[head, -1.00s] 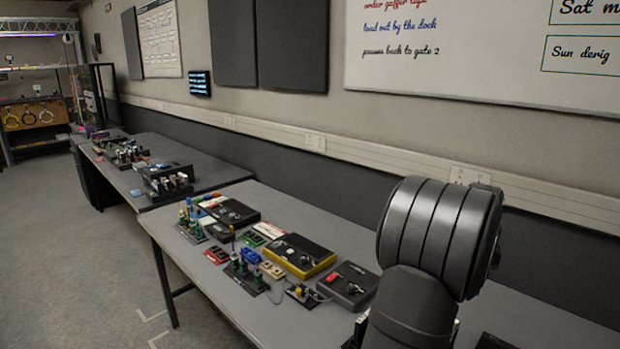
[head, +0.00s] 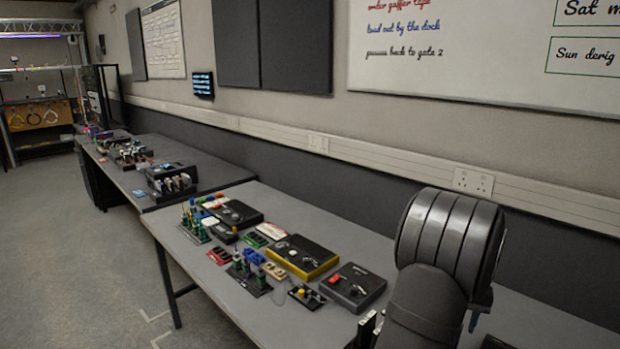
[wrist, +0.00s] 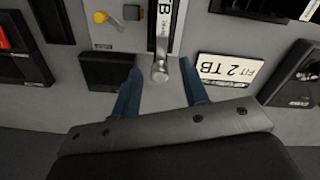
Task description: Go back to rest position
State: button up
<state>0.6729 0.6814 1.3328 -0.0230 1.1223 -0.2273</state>
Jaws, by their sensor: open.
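My gripper (wrist: 160,78) shows in the wrist view as two blue fingers spread wide apart, with nothing held between them. A silver round-ended knob (wrist: 159,71) shows in the gap between the fingers, below a narrow black-edged part with a white label. I cannot tell how far above it the fingers are.
A white "FIT 2 TB" label (wrist: 228,69) lies right of the fingers. A yellow-edged box (head: 303,257) and a black box with a red button (head: 353,288) stand on the grey table left of my arm. The wall is behind.

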notch_tip(320, 180, up, 17)
notch_tip(320, 180, down, 17)
jog(key=shift+f, duration=0.2)
jog(key=shift+r+m, duration=0.25)
jog(key=shift+m, duration=0.55)
jog(key=m, duration=1.1)
jog(key=shift+w+m, duration=0.1)
jog(key=shift+m, duration=0.3)
jog(key=m, duration=0.4)
jog(key=shift+m, duration=0.3)
